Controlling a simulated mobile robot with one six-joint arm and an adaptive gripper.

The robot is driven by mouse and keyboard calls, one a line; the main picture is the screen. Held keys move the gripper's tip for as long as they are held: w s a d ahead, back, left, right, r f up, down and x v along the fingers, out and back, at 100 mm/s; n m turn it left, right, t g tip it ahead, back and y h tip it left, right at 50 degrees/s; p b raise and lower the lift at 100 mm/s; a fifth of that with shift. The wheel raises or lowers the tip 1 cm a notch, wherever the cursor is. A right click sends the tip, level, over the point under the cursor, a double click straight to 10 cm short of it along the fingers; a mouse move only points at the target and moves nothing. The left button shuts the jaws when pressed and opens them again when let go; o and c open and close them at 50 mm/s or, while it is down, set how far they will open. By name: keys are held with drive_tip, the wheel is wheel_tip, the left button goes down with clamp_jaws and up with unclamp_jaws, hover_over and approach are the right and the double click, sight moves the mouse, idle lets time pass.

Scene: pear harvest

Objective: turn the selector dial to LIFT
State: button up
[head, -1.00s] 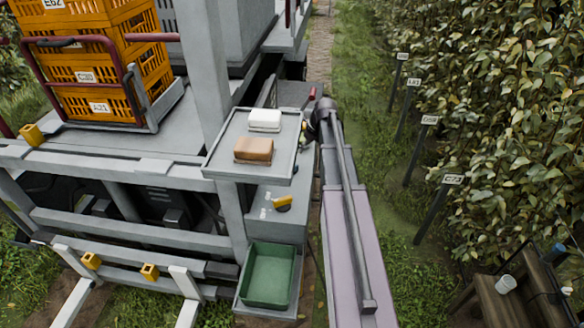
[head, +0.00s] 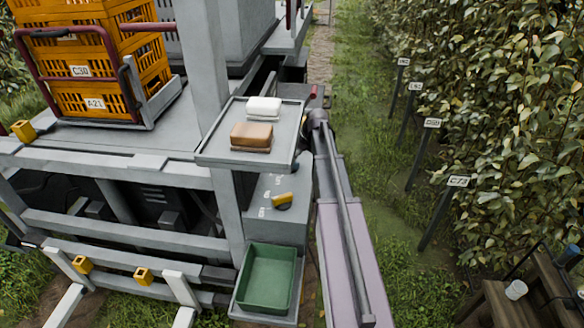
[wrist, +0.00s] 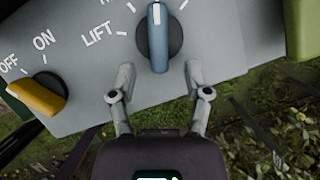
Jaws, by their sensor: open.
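The selector dial (wrist: 158,42) has a blue bar handle on a dark round base, set in a grey panel (wrist: 215,50). The white mark on its handle is at the upper end and points up in the wrist view. The word LIFT (wrist: 98,36) is printed to the left of the dial, and the mark does not point at it. My gripper (wrist: 159,79) is open, its two fingertips just below the dial and spread to either side, with nothing between them. I cannot make out the gripper or the dial clearly in the head view.
A yellow OFF/ON knob (wrist: 38,95) is on the same panel at left; it also shows in the head view (head: 283,200). A green bin (head: 246,282) stands below.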

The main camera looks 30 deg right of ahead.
drive_tip(key=shift+b+x, duration=1.6)
drive_tip(key=shift+x, duration=0.45)
